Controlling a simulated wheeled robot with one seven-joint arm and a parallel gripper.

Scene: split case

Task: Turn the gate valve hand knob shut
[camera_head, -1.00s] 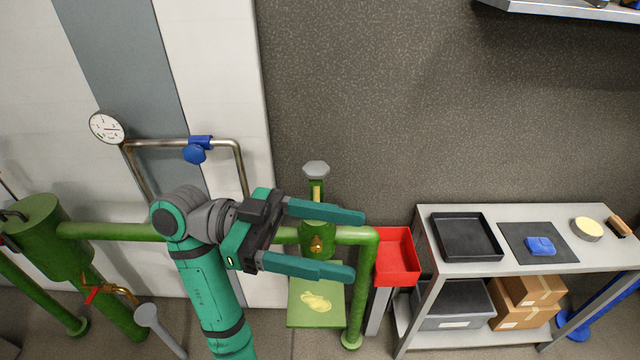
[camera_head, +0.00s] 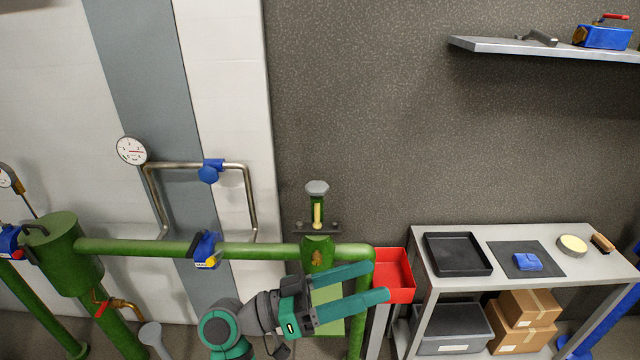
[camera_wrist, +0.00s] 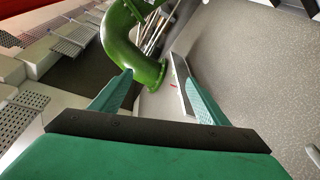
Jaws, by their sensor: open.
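A green valve (camera_head: 318,249) with a yellow stem stands on the green pipe in the head view. A grey faceted hand knob (camera_head: 317,187) tops it, and I take this to be the gate valve's knob. My gripper (camera_head: 379,282) is open and empty, lower and to the right of the knob in the picture, with its fingers pointing right in front of the pipe. The knob is clear of the fingers. In the wrist view, the open fingers (camera_wrist: 155,68) show a green pipe elbow (camera_wrist: 122,38) beyond them; I cannot make out the knob there.
A red bin (camera_head: 393,290) lies right behind the fingertips in the picture. A grey table (camera_head: 480,280) with trays stands right. Two blue valves (camera_head: 206,250) (camera_head: 210,171) and a gauge (camera_head: 131,151) are left. A shelf (camera_head: 540,49) hangs upper right.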

